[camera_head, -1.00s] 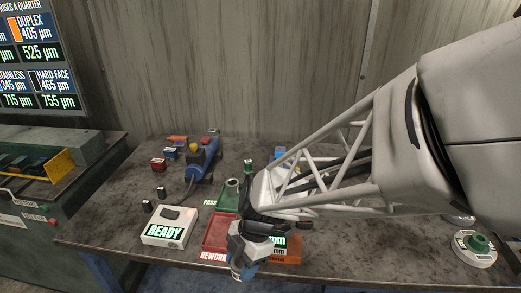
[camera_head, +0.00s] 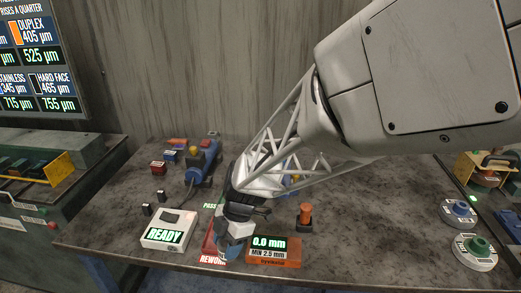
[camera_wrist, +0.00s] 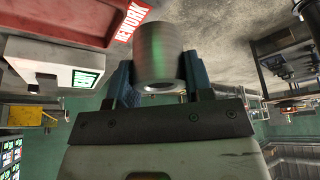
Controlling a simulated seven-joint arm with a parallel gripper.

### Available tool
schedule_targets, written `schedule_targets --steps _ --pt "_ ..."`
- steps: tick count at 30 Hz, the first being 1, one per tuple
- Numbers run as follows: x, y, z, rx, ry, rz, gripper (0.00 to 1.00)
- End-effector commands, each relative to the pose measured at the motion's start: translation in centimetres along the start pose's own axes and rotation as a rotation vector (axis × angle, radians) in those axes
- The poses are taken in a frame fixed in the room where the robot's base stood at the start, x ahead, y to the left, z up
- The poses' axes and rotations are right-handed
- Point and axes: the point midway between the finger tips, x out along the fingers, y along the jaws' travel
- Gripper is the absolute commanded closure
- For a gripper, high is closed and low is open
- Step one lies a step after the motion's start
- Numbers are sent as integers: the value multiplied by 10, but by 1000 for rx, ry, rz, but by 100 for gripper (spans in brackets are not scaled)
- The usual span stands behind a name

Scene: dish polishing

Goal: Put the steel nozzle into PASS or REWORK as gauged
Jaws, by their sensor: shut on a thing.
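The steel nozzle (camera_wrist: 160,58), a grey cylinder with a hole in its end, is held between the blue fingers of my gripper (camera_wrist: 158,85) in the wrist view. In the head view my gripper (camera_head: 231,246) is low, over or in front of the red REWORK tray (camera_head: 208,238), partly covering it; the nozzle cannot be made out there. The REWORK tray (camera_wrist: 75,22) also shows beside the nozzle in the wrist view. The PASS label (camera_head: 209,206) shows, but my arm hides most of its green tray. The gauge display (camera_head: 273,253) reads 0.0 mm, MIN 2.5 mm.
A white READY box (camera_head: 168,230) stands left of the trays. A blue tool (camera_head: 203,165) lies behind. An orange-topped piece (camera_head: 305,213) stands behind the gauge display. Round stands (camera_head: 474,252) are at the right. Bare tabletop (camera_head: 370,225) lies between.

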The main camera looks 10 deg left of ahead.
Motion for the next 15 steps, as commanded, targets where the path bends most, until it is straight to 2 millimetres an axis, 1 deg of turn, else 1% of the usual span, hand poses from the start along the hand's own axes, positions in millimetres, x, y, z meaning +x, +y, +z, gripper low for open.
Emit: schedule_targets --steps 3,15 --pt "0 16 2 0 0 1 100" --pt "1 63 10 0 0 1 100"
